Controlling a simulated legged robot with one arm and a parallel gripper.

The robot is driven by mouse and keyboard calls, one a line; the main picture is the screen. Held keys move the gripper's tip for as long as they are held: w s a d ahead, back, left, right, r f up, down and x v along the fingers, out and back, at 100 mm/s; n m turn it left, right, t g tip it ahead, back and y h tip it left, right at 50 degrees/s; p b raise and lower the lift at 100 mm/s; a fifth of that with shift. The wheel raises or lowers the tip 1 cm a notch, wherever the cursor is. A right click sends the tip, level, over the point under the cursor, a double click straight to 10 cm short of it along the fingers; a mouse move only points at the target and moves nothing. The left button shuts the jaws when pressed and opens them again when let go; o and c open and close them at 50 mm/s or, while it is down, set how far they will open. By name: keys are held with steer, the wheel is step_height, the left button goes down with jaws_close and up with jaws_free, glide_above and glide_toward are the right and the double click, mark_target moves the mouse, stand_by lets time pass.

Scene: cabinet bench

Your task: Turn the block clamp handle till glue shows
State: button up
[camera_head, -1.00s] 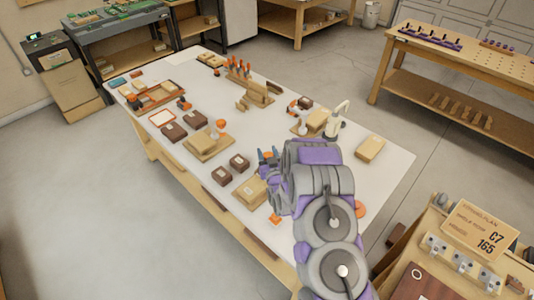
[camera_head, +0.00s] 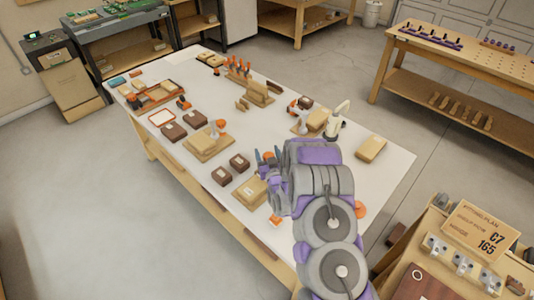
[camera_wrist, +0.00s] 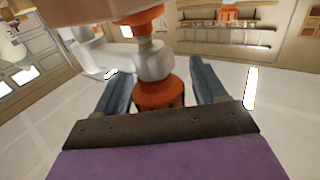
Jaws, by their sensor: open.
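In the wrist view, an orange clamp handle (camera_wrist: 158,92) stands between the two blue-grey fingers of my gripper (camera_wrist: 160,74). The fingers are open, with a visible gap on each side of the handle. A white-grey clamp body (camera_wrist: 152,60) sits behind the handle, and a second orange part (camera_wrist: 140,20) is above it. A wooden block (camera_wrist: 80,8) crosses the top left. In the head view my gripper (camera_head: 268,158) is over the white bench, and my arm hides the clamp there. No glue can be made out.
The white bench top (camera_head: 330,180) holds a block with an orange-knobbed clamp (camera_head: 207,143), dark blocks (camera_head: 222,176), a wooden block (camera_head: 250,190), and a white clamp-like tool (camera_head: 338,120) beside another wooden block (camera_head: 370,149). A side bench (camera_head: 490,250) stands at the lower right.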

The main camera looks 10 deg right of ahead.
mark_target(267, 154)
steer(key=s+p, duration=0.1)
steer(key=s, duration=0.6)
steer(key=shift+s+d, duration=0.15)
stand_by(0.9)
stand_by(0.6)
steer(key=shift+w+a+r+g, duration=0.2)
steer(key=shift+w+r+g, duration=0.4)
steer(key=shift+r+g, duration=0.35)
steer(key=s+r+g, duration=1)
steer(key=s+r, duration=0.2)
steer(key=s, duration=0.4)
steer(key=s+r+g, duration=0.4)
steer(key=s+r, duration=0.1)
steer(key=s, duration=1.1)
steer(key=s+r+g+h, duration=0.1)
steer(key=s+r+g, duration=0.3)
steer(key=s, duration=1.1)
steer(key=shift+s+d+r+m, duration=0.3)
steer(key=shift+s+d+r, duration=0.05)
steer(key=shift+r, duration=0.35)
